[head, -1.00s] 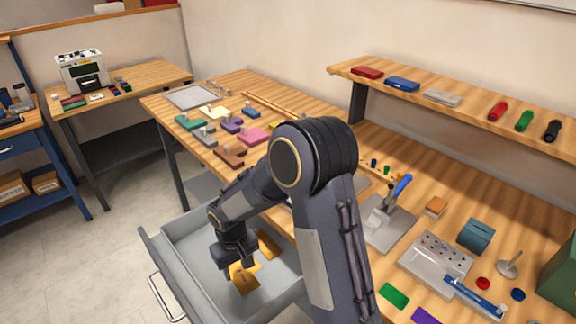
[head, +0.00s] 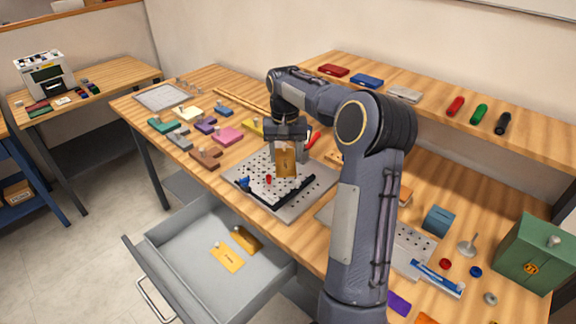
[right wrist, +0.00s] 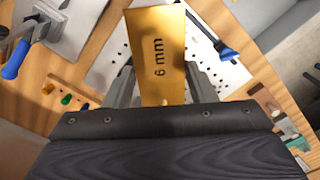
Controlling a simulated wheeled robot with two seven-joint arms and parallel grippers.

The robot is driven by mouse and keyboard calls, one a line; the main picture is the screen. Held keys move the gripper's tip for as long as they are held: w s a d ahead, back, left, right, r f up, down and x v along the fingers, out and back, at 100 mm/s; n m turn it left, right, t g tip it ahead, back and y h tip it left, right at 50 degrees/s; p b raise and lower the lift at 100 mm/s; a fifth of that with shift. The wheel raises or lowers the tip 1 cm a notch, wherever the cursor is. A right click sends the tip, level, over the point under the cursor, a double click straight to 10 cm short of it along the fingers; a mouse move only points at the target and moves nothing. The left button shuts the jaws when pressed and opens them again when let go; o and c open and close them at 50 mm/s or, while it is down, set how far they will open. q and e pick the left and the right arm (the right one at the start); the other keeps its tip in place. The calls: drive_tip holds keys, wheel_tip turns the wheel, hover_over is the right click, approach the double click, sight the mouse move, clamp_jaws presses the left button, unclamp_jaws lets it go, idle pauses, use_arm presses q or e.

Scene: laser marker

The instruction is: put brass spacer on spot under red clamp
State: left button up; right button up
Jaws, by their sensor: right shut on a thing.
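My right gripper (head: 286,143) is shut on a brass spacer (head: 286,164), a flat gold plate hanging down over the perforated plate (head: 248,188). The spacer also shows in the right wrist view (right wrist: 157,55), marked "6 mm". A red handle, likely of the red clamp (head: 311,139), shows just right of the gripper; the rest of that clamp is hidden behind the gripper. I cannot make out the spot under it. My left gripper is not in view.
The open grey drawer (head: 178,281) below holds more brass plates (head: 228,257). A black angled bar (head: 285,193), a small red piece (head: 268,179) and a blue piece (head: 244,182) are on the perforated plate. Coloured blocks (head: 228,135) stand to its left.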

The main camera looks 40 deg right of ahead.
drive_tip(key=w+d+f+p, duration=0.3)
drive_tip(key=w+d+f, duration=0.1)
drive_tip(key=w+d+f+p, duration=0.3)
drive_tip(key=w+d+f, duration=0.1)
drive_tip(key=w+d, duration=0.1)
drive_tip(key=shift+w+d+f, duration=0.15)
drive_tip(key=shift+f, duration=0.2)
drive_tip(key=shift+w+d+f, duration=0.1)
drive_tip(key=shift+w+f, duration=0.05)
drive_tip(key=shift+f, duration=0.1)
drive_tip(key=f, duration=0.1)
drive_tip(key=f+p, duration=0.1)
drive_tip(key=f, duration=0.1)
drive_tip(key=shift+w+d+f, duration=0.1)
drive_tip(key=shift+d+f, duration=0.05)
drive_tip(key=shift+d, duration=0.05)
drive_tip(key=shift+f, duration=0.15)
drive_tip(key=shift+f+b, duration=0.55)
drive_tip(key=shift+f, duration=0.05)
drive_tip(key=o, duration=1.2)
drive_tip(key=shift+r, duration=0.1)
